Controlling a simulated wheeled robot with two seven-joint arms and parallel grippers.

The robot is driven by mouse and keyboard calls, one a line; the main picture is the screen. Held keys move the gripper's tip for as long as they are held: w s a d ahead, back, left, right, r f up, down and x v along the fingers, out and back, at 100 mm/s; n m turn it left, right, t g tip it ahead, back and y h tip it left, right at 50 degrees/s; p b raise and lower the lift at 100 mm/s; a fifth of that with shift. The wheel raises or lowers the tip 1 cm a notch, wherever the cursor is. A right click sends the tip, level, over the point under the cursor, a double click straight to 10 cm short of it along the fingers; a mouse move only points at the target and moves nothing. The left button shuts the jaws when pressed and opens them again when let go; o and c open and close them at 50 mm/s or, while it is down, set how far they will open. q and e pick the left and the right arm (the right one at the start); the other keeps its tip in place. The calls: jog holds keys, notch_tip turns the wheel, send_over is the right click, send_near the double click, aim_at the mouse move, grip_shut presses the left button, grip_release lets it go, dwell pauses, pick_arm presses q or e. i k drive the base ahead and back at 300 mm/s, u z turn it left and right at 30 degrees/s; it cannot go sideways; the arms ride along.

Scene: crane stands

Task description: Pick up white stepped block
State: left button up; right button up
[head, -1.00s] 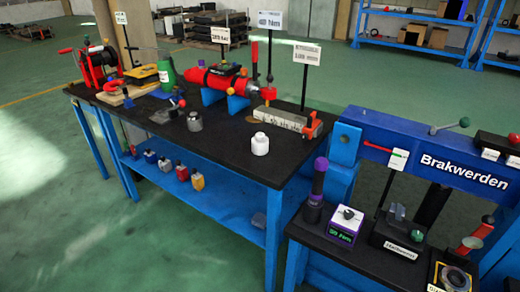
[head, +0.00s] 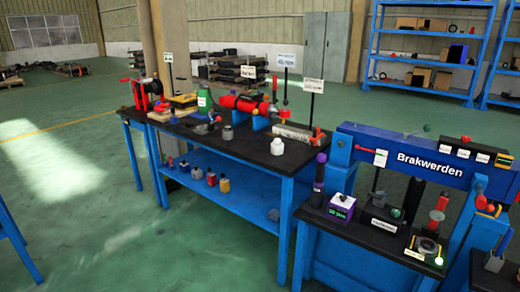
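The white stepped block (head: 277,147) stands upright on the black top of the blue bench (head: 233,148), near its front edge and toward its right end. It has a wide body and a narrower top. Nothing touches it in the head view. Neither of my grippers shows in this view.
Behind the block are a red cylinder device (head: 246,104) and a long grey bar (head: 293,132). A grey weight (head: 227,133) stands to its left. Green floor (head: 130,235) in front is clear, except blue legs (head: 18,245) at far left.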

aim_at(277, 147)
jog(key=u, duration=0.9)
jog(key=i, duration=0.95)
jog(key=u, duration=0.35)
jog(key=i, duration=1.05)
jog(key=z, duration=0.75)
